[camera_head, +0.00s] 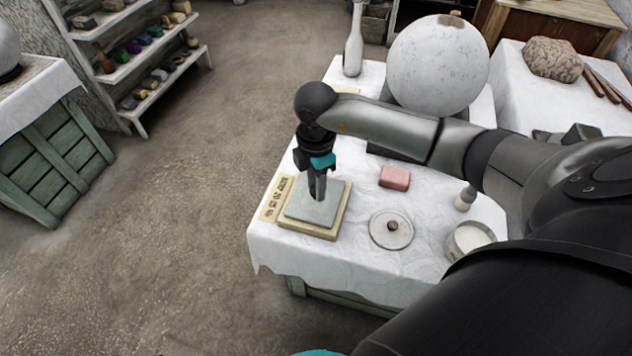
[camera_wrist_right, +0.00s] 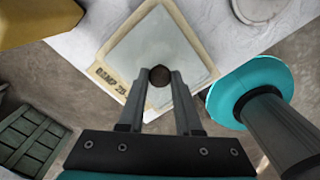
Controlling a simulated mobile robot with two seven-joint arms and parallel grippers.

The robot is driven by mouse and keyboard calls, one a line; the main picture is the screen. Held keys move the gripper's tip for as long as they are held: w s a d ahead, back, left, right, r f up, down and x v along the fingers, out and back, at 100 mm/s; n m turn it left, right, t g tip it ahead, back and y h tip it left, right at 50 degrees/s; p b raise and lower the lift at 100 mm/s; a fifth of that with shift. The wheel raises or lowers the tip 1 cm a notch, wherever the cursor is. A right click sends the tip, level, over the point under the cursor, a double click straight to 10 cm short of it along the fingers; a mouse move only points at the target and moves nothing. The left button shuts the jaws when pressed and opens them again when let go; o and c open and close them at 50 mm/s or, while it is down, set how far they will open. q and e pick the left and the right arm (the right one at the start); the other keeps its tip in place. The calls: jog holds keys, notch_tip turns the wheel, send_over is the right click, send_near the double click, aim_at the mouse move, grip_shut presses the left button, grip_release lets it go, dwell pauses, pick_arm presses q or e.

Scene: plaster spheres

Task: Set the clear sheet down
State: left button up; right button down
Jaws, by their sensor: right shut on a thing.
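The clear sheet (camera_head: 312,210) is a square, grey-tinted pane with a dark round knob (camera_wrist_right: 160,75) at its middle. It lies level over a square cream base (camera_head: 305,231) near the table's left edge; I cannot tell whether it touches the base or hovers just above. My right gripper (camera_head: 317,197) points down from above, shut on the knob. In the wrist view, the fingers flank the knob, and the sheet (camera_wrist_right: 195,52) sits roughly within the base's border. My left gripper is not seen.
A label strip (camera_head: 274,199) lies beside the base. On the white-clothed table (camera_head: 345,255) are a pink block (camera_head: 394,178), a round clear lid with a brown knob (camera_head: 391,238), a bowl (camera_head: 468,240) and a small bottle (camera_head: 464,199). A large speckled sphere (camera_head: 437,65) stands behind my forearm.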

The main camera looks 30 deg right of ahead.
jog(key=c, duration=0.5)
grip_release()
jog(key=shift+r, duration=0.1)
jog(key=shift+r+p, duration=1.9)
jog(key=shift+p, duration=0.3)
